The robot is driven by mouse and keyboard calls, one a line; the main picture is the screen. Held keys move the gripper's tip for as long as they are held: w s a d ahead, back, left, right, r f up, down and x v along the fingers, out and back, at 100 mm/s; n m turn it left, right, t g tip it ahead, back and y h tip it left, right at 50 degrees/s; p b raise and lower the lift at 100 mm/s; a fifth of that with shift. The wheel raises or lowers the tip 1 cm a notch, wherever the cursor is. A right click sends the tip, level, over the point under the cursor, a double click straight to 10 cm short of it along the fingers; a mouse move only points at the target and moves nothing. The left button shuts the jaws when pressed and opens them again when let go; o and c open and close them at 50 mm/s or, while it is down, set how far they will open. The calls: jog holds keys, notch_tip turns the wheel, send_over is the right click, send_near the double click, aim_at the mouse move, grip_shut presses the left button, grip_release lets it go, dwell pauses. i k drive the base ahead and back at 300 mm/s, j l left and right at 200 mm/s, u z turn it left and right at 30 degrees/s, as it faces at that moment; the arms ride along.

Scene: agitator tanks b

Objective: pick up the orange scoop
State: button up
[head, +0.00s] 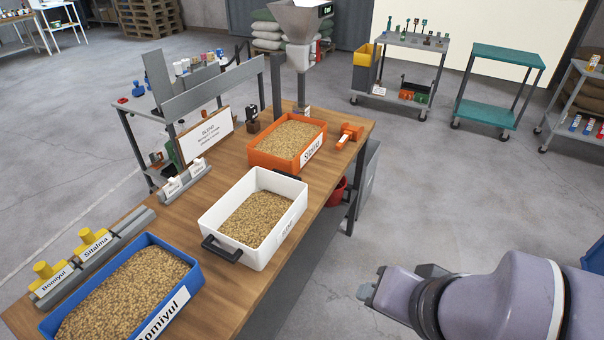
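The orange scoop (348,134) lies on the wooden workbench (325,185), near its far right edge. My gripper (372,288) is at the lower right, over the floor and off the bench's right side. It is well nearer the camera than the scoop and apart from it. Nothing shows in its grip, but its fingers are seen from an angle that hides whether they are open or shut.
A white bin (210,218) with a dark handle and a blue bin (192,278), all with grain, stand along the bench. A grey hopper (299,22) rises behind the orange bin. A red bucket (338,190) is beside the bench.

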aim_at(347, 131)
jog(key=i+l+u, duration=0.5)
jog(key=i+l, duration=0.3)
jog(key=i, duration=0.4)
jog(key=i+l+u, duration=0.45)
jog(key=i+l, duration=0.55)
jog(key=l, duration=0.25)
